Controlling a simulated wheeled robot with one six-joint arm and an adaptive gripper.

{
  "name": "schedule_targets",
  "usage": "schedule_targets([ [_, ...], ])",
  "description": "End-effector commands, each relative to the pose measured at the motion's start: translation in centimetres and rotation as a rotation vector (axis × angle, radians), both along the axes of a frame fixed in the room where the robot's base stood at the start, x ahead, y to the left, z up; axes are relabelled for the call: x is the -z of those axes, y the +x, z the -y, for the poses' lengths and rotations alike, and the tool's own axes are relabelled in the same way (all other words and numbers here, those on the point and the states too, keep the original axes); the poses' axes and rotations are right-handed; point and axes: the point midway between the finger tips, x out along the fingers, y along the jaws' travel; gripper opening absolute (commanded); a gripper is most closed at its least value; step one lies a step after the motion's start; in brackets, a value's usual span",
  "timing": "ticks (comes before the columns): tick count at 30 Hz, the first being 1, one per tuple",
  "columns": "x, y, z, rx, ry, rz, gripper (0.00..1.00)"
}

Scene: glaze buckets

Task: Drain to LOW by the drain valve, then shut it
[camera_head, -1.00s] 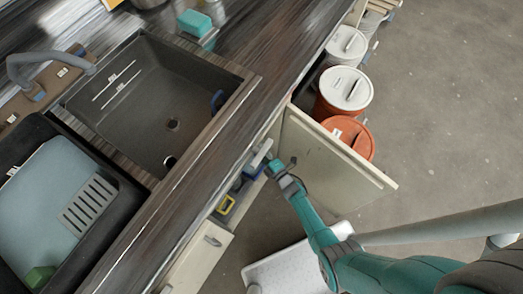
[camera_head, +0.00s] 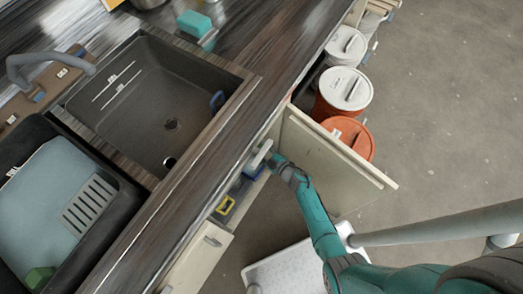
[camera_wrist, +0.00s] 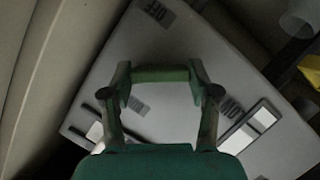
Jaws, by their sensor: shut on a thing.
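My gripper (camera_wrist: 160,82) has its fingers on both ends of a short green bar (camera_wrist: 160,74), which looks like the valve handle. The bar lies across a pale grey panel (camera_wrist: 185,45). An OFF label (camera_wrist: 160,12) is beyond it, and a label that appears to read LOW (camera_wrist: 231,107) is to its right. A third label (camera_wrist: 138,105) is too blurred to read. In the head view my gripper (camera_head: 274,162) is at the open cabinet under the counter, and the handle is hidden there. The sink (camera_head: 150,105) has two white marks on its wall; I cannot tell its water level.
An open cabinet door (camera_head: 335,150) stands right of my arm. Lidded buckets (camera_head: 346,90) stand beyond it. A blue part (camera_head: 255,172) and a yellow part (camera_head: 225,205) show along the cabinet opening. The floor at right is clear.

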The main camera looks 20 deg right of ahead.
Motion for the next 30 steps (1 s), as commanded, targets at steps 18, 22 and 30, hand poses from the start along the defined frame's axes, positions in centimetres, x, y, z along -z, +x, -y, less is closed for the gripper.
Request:
schedule_targets([
  [18,-0.08,0.14,0.26,0.002,0.411,-0.275,0.26],
  [22,-0.08,0.15,0.29,0.002,0.478,-0.319,0.26],
  [30,-0.07,0.17,0.29,0.002,0.561,-0.374,0.26],
])
